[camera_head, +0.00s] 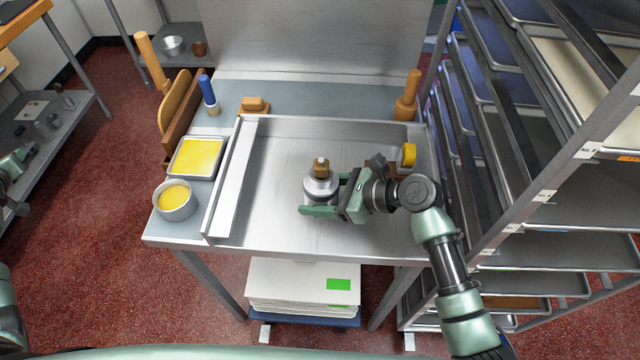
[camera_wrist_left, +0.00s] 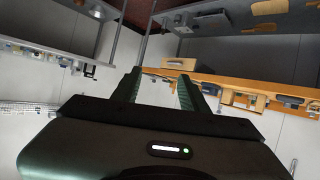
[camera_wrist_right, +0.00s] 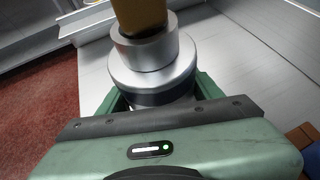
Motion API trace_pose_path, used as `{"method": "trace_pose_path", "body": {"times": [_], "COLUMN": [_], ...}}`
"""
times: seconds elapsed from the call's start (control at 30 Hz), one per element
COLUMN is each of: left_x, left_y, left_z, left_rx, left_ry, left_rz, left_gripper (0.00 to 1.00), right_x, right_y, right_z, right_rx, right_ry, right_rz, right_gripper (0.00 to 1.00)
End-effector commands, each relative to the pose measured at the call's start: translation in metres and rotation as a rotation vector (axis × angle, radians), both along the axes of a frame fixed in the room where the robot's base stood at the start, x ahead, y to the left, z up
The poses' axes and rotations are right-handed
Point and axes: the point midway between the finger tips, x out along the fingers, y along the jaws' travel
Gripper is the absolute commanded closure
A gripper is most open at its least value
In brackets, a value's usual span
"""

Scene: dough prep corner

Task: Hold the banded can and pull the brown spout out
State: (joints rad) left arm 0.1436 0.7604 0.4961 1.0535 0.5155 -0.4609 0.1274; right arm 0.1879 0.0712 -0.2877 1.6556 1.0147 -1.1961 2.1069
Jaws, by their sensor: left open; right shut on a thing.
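The banded can (camera_head: 320,188) stands on the metal tray-like worktop, a silver body with a dark band low on it. The brown spout (camera_head: 321,167) sits in its top, with a pale tip. My right gripper (camera_head: 325,195) is shut on the can from the right. In the right wrist view the can (camera_wrist_right: 150,70) is between the fingers, and the spout (camera_wrist_right: 140,14) rises from its neck, cut off by the frame's top. My left gripper (camera_wrist_left: 158,88) is open and empty, away from the table, facing shelves and a wall in the left wrist view.
A yellow-filled tray (camera_head: 197,157) and a yellow-filled bowl (camera_head: 175,201) are left of the metal rail (camera_head: 236,178). A wooden pin (camera_head: 407,97) stands at the back right. A tray rack (camera_head: 540,180) stands close on the right. The worktop's middle is mostly clear.

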Motion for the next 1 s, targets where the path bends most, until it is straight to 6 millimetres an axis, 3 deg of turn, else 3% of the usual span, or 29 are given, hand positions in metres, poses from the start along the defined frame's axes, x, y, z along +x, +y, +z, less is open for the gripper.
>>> {"method": "trace_pose_path", "body": {"times": [0.03,0.3,0.43,0.53,0.6,0.7,1.0], "left_x": [0.003,0.014,0.023,0.038,0.056,0.080,0.136], "left_y": [0.008,0.031,0.023,-0.002,-0.031,-0.075,-0.213], "left_z": [0.027,0.159,0.223,0.264,0.276,0.278,0.252], "left_rx": [0.007,0.025,0.023,0.008,-0.011,-0.039,-0.105], "left_ry": [-0.041,-0.241,-0.328,-0.370,-0.369,-0.339,-0.196], "left_rz": [0.008,0.017,-0.016,-0.079,-0.143,-0.237,-0.506], "left_gripper": [0.56,0.56,0.56,0.56,0.56,0.56,0.56], "right_x": [0.000,0.000,0.000,0.000,0.000,0.000,0.000], "right_y": [0.000,0.000,0.000,0.000,0.000,0.000,0.000], "right_z": [0.000,0.000,0.000,0.000,0.000,0.000,0.000], "right_rx": [0.000,0.000,0.000,0.000,0.000,0.000,0.000], "right_ry": [0.000,0.000,0.000,0.000,0.000,0.000,0.000], "right_rz": [0.000,0.000,0.000,0.000,0.000,0.000,0.000], "right_gripper": [0.83,0.83,0.83,0.83,0.83,0.83,0.83]}}
